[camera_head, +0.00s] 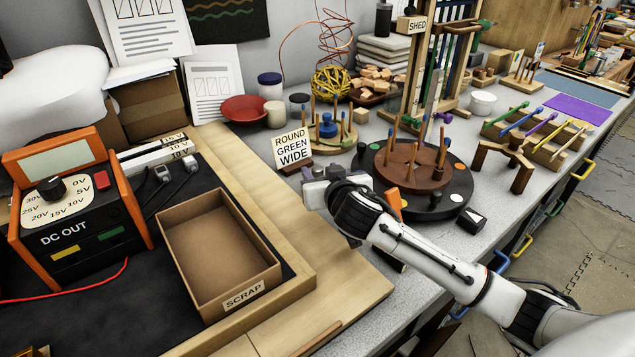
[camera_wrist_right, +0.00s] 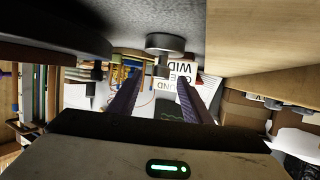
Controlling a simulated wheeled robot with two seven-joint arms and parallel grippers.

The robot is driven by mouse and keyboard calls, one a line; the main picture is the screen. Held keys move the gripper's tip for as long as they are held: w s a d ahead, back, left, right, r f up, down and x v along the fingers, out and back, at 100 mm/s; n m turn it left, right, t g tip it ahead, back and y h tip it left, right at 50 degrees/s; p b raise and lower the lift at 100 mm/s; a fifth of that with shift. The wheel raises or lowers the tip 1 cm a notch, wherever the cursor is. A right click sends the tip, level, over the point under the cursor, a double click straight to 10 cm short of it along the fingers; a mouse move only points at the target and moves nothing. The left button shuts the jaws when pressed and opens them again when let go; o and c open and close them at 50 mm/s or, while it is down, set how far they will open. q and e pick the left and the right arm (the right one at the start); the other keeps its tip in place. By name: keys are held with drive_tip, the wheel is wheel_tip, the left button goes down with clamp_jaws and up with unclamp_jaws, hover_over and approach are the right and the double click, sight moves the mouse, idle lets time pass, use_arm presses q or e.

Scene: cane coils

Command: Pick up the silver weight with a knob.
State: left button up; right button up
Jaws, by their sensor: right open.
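The silver weight (camera_wrist_right: 165,42) shows in the right wrist view, which is upside down. It is a grey disc with a small knob, and it stands on the grey bench top. My right gripper (camera_wrist_right: 160,78) is open and empty, with its two dark fingers apart and the weight's knob close to the gap between their tips. In the head view my right gripper (camera_head: 322,192) is low over the bench, by the wooden board's edge. I cannot pick out the weight there; my gripper and wrist seem to cover it. My left gripper is not in view.
A sign (camera_head: 290,147) reading ROUND GREEN WIDE stands just beyond my right gripper. A dark round turntable (camera_head: 440,205) with pegs is to its right. The brown SCRAP box (camera_head: 217,210) and orange power supply (camera_head: 75,205) are to the left.

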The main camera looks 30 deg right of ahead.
drive_tip(key=shift+x, duration=0.8)
drive_tip(key=shift+a, duration=0.1)
drive_tip(key=shift+c, duration=0.4)
clamp_jaws()
drive_tip(key=shift+r, duration=0.1)
